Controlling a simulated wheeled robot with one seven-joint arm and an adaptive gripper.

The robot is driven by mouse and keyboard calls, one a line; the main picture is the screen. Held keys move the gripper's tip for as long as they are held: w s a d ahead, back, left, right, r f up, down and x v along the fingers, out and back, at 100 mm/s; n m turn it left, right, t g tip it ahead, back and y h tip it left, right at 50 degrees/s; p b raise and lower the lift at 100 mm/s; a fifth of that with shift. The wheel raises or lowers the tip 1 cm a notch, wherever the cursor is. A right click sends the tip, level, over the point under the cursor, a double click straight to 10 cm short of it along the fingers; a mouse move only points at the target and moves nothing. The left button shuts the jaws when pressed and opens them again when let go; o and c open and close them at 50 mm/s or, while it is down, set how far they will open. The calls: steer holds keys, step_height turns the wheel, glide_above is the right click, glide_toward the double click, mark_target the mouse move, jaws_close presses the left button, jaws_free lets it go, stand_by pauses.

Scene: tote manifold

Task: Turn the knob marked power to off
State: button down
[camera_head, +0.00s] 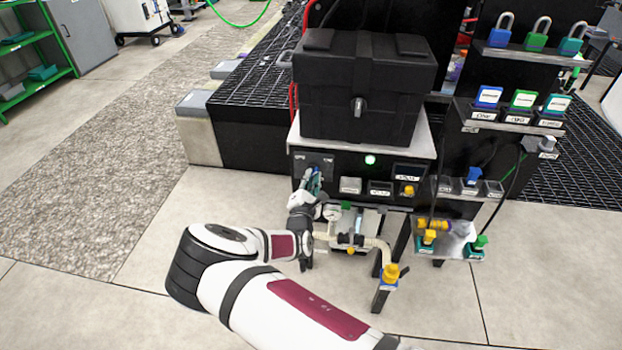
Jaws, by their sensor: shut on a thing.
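The black control panel (335,163) is on the front of the bench under a black case. Two small labels, too small to read surely, are at its upper left. My gripper (315,179) is at the panel's left part, just below these labels, and is shut on the knob there. The gripper covers the knob, so its pointing direction cannot be told. A green lamp (370,160) glows right of the gripper.
The black case (362,88) stands on the bench above the panel. Pipes with a gauge (332,212) and a yellow-capped valve (391,272) are close below my gripper. Padlocks (541,34) and tags (523,100) are on the rack at right.

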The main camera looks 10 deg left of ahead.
steer(key=shift+d+n+p, duration=0.1)
steer(key=shift+n+p, duration=0.45)
steer(key=shift+n, duration=8.25)
steer(key=c, duration=1.6)
jaws_free()
